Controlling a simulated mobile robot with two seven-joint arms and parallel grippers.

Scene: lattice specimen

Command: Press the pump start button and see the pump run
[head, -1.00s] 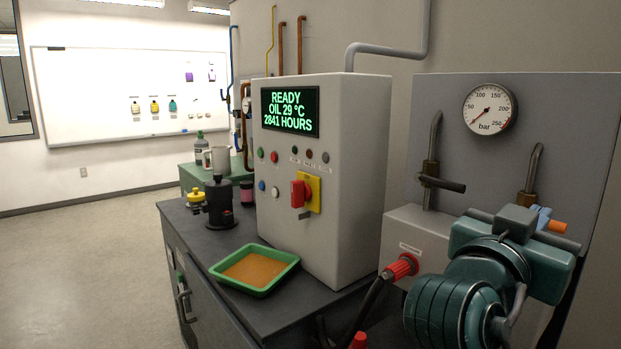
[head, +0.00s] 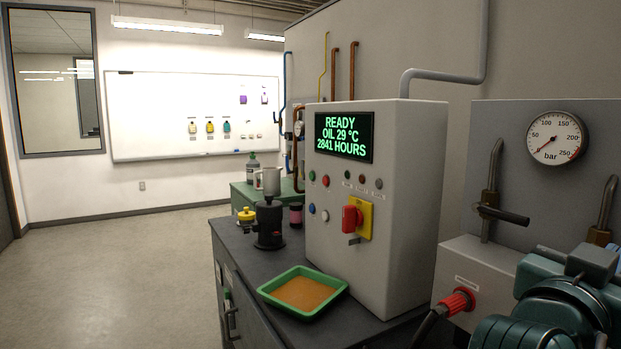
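The grey pump control box (head: 395,215) stands on the dark bench. Its display (head: 344,137) reads "READY, OIL 29 °C, 2841 HOURS" in green. On its front are a green button (head: 312,176), a red button (head: 326,181), a blue button (head: 312,208) and a white button (head: 325,216). Small dark lamps sit to their right. A red rotary switch (head: 351,219) is on a yellow plate. Labels are too small to read, so I cannot tell which button starts the pump. The pressure gauge (head: 555,138) needle points low. Neither gripper is in view.
A green tray with orange contents (head: 263,290) lies on the bench (head: 254,262) before the box. A black device (head: 269,226) and a yellow-capped item (head: 246,215) stand left of it. A teal machine (head: 560,305) and red hose fitting (head: 457,301) are at right. The floor at left is clear.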

